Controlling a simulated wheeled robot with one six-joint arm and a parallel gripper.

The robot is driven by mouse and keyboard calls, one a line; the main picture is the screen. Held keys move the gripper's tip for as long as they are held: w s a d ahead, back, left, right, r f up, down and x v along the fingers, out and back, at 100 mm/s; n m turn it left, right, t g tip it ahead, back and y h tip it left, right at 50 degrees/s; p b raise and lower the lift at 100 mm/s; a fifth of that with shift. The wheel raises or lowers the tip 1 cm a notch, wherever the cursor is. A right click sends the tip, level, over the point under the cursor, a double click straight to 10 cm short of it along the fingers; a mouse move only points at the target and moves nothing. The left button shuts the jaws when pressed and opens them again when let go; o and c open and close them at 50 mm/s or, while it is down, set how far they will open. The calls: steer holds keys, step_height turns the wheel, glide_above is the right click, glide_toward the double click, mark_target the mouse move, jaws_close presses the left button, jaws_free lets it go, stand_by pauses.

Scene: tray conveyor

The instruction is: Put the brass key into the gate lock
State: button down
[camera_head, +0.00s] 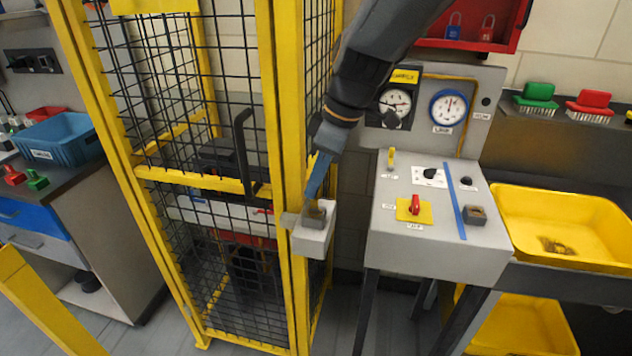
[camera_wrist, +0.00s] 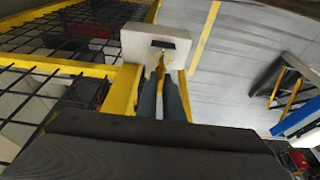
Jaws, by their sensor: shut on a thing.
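The gate lock is a pale grey box (camera_head: 312,241) on the yellow gate post, with a small grey-brown block on top. In the wrist view the gate lock (camera_wrist: 134,46) shows a dark slot in its face. My gripper (camera_head: 313,194) points down at the lock's top. In the wrist view my blue-grey fingers (camera_wrist: 160,84) are shut on the brass key (camera_wrist: 160,71), a thin yellow-brown strip between them. The key points toward the slot and overlaps the lock's face. I cannot tell whether its tip is inside. The key cannot be made out in the head view.
The yellow mesh gate (camera_head: 262,187) with a black handle stands left of the lock. A grey control console (camera_head: 389,246) with a red switch and gauges stands close on the right. A yellow bin (camera_head: 510,204) is further right. A blue tray (camera_head: 55,143) sits far left.

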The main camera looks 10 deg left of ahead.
steer(key=shift+f+b, duration=1.4)
steer(key=shift+f, duration=0.35)
steer(key=c, duration=1.8)
jaws_free()
steer(key=shift+r, duration=0.1)
steer(key=b+v, duration=0.1)
steer(key=v, duration=0.6)
steer(key=shift+d+r+b, duration=0.15)
steer(key=shift+r+b, duration=0.15)
steer(key=shift+b, duration=0.1)
steer(key=s+d+f+m+h, duration=0.1)
steer(key=s+d+f+m, duration=0.2)
steer(key=d+f+m, duration=0.2)
steer(key=s+d+f+m+h, duration=0.1)
steer(key=s+d+f+m, duration=0.2)
steer(key=d, duration=0.9)
steer(key=s+d+f+m+t+h, duration=0.1)
steer(key=s+d+f+m, duration=0.2)
steer(key=d+f+m, duration=0.6)
steer(key=shift+s+f, duration=0.1)
steer(key=shift+f, duration=0.15)
